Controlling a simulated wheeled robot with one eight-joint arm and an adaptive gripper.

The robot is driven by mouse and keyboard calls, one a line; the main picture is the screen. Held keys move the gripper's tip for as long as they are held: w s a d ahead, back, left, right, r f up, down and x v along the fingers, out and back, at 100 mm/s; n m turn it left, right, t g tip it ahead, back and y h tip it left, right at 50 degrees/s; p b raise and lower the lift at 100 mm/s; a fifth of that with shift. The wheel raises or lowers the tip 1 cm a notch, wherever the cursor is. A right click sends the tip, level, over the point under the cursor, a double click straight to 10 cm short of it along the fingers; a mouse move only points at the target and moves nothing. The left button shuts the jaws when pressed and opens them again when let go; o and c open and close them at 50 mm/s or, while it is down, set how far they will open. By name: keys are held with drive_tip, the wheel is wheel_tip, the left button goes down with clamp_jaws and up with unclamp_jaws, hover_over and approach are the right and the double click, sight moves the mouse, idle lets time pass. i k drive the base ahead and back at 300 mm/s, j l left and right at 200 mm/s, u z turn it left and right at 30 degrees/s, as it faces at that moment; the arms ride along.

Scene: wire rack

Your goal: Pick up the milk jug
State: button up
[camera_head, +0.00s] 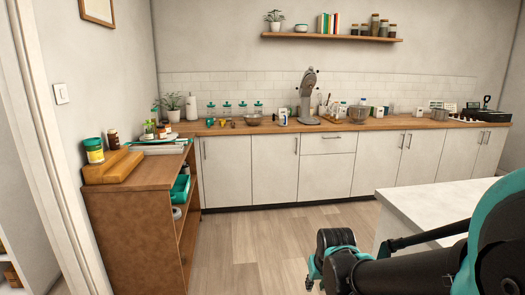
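I cannot pick out the milk jug for certain; the items on the far counter are small. A small white container with a dark mark (283,117) stands on the counter, left of the tall grey appliance (307,95). Another small white container (418,112) stands further right on the same counter. My arm comes in from the lower right, and my gripper (318,270) is low over the floor, well in front of the counter and far from these items. Its fingertips are small and partly hidden by its own body, so its opening does not show. I see nothing held.
A wooden shelf unit (135,213) with jars and a wooden block stands at left. A white table (400,205) is at right, beside my arm. The long wooden counter (240,127) is crowded. The wooden floor (260,235) between is clear.

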sight(282, 117)
drive_tip(key=i, duration=3.25)
drive_tip(key=i+z, duration=0.15)
drive_tip(key=i, duration=0.3)
drive_tip(key=i+j+z, duration=0.1)
drive_tip(key=i, duration=0.35)
drive_tip(key=i+j+z, duration=0.15)
drive_tip(key=i, duration=0.3)
